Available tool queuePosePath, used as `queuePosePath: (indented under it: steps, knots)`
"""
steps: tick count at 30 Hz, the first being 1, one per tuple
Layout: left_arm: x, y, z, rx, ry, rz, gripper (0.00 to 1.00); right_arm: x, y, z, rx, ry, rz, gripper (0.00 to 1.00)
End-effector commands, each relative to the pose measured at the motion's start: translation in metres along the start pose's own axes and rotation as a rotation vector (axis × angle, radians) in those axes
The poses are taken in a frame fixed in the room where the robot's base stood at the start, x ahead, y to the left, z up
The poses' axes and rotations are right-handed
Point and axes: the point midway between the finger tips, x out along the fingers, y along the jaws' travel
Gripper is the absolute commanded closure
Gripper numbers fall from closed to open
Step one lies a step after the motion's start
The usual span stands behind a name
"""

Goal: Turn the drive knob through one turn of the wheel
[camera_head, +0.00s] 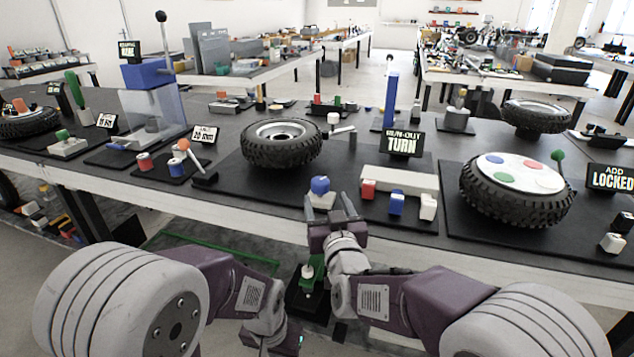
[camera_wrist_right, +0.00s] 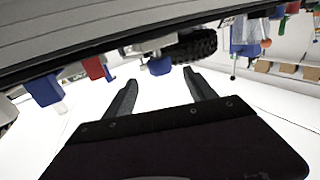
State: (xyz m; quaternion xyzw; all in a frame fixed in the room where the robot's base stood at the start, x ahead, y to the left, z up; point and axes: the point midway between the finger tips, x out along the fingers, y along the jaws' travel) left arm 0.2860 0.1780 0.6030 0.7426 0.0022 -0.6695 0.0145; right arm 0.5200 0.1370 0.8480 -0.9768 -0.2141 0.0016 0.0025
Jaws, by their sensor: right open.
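A black-tyred wheel (camera_head: 262,152) with a pale rim lies flat on a dark mat. A blue knob (camera_head: 320,185) on a white base stands in front of it, near the table's front edge. A white-tipped handle (camera_head: 335,118) stands at the wheel's right rear; I cannot tell which is the drive knob. My right gripper (camera_head: 336,226) is below and in front of the blue knob, apart from it. In the right wrist view its fingers (camera_wrist_right: 161,90) are spread and empty, with a blue piece (camera_wrist_right: 158,65) beyond them. My left gripper (camera_head: 268,338) is low at the bottom; its jaws are unclear.
A sign reading TURN (camera_head: 402,142) stands right of the wheel, behind a white block (camera_head: 400,180) with red, blue and white pieces before it. A second tyre with a white disc (camera_head: 515,175) lies further right.

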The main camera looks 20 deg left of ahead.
Motion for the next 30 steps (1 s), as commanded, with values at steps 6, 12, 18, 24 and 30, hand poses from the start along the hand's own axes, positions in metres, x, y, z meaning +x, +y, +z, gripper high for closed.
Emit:
queuePosePath:
  steps: [6, 12, 18, 24, 30]
  knots:
    - [0.011, 0.000, 0.001, 0.000, 0.000, 0.000, 1.00, 0.045, 0.001, 0.002, -0.002, 0.003, 0.001, 0.35]
    - [0.015, 0.000, 0.002, 0.000, 0.000, 0.000, 1.00, 0.075, 0.000, 0.001, -0.003, 0.002, 0.000, 0.35]
    - [0.015, 0.000, 0.002, 0.000, 0.000, 0.000, 1.00, 0.084, 0.000, 0.000, -0.005, 0.002, -0.001, 0.35]
    - [0.015, 0.000, 0.002, 0.000, 0.000, 0.000, 1.00, 0.084, 0.000, -0.001, -0.005, 0.002, -0.001, 0.41]
    - [0.015, 0.000, 0.002, 0.000, 0.000, 0.000, 1.00, 0.084, 0.000, -0.001, -0.005, 0.002, -0.001, 0.97]
